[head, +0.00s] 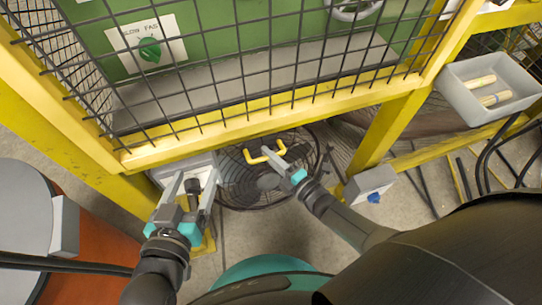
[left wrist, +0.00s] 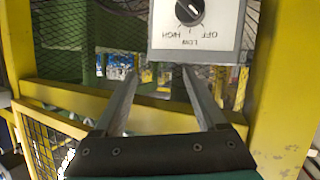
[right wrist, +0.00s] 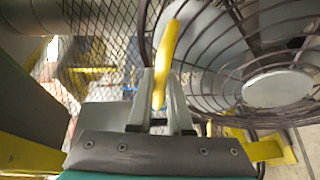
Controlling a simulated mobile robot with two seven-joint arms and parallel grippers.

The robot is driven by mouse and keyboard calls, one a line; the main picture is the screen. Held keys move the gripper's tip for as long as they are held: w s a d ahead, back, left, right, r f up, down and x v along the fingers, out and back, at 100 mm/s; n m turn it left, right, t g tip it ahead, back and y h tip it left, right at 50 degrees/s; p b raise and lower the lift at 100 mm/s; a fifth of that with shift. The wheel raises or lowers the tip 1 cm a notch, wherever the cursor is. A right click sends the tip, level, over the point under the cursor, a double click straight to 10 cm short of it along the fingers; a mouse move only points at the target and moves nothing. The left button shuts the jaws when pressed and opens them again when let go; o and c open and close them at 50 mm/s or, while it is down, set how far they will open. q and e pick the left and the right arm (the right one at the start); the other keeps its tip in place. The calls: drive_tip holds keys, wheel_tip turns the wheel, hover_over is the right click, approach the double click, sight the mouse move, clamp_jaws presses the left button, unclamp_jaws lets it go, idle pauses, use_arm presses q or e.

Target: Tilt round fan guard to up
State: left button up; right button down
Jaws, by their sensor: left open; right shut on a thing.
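The round fan guard (head: 245,192) is a dark wire disc low under the yellow frame; it also shows in the right wrist view (right wrist: 218,84) with a pale hub. A yellow handle (head: 256,160) stands at its upper edge. My right gripper (head: 283,158) is shut on this handle; the right wrist view shows the yellow bar (right wrist: 167,50) between the fingers. My left gripper (head: 198,178) is open and empty, left of the guard. In front of it, in the left wrist view, is a grey box with an OFF, LOW, HIGH knob (left wrist: 190,12).
A mesh-guarded green machine with a SLOW FAST knob (head: 150,49) stands above the yellow rail (head: 270,125). A grey bin (head: 465,95) with wooden pieces is at upper right. A small box with a blue knob (head: 372,185) sits right of the guard. A round grey top (head: 22,205) is at left.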

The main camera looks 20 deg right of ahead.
drive_tip(key=shift+w+r+g+p, duration=0.25)
drive_tip(key=shift+w+g+p, duration=0.15)
drive_tip(key=shift+w+p, duration=0.35)
use_arm(q)
drive_tip(key=shift+s+a+f+g+y+p, duration=0.15)
drive_tip(key=shift+a+f+g+y, duration=0.2)
drive_tip(key=shift+a+g, duration=0.4)
drive_tip(key=shift+s+a+f+g+y+p, duration=0.1)
drive_tip(key=shift+a+g+y, duration=0.35)
drive_tip(key=shift+a+g, duration=0.3)
drive_tip(key=shift+s+a+f+g+y+p, duration=0.15)
drive_tip(key=shift+a+f+g+y, duration=0.2)
drive_tip(key=shift+a+g, duration=0.35)
use_arm(e)
drive_tip(key=shift+w+g+h, duration=0.3)
drive_tip(key=shift+w, duration=0.2)
use_arm(q)
drive_tip(key=shift+a+r, duration=0.1)
use_arm(e)
drive_tip(key=c, duration=0.8)
unclamp_jaws()
drive_tip(key=shift+c, duration=0.2)
use_arm(q)
drive_tip(key=shift+w, duration=0.1)
use_arm(e)
drive_tip(key=shift+s, duration=0.2)
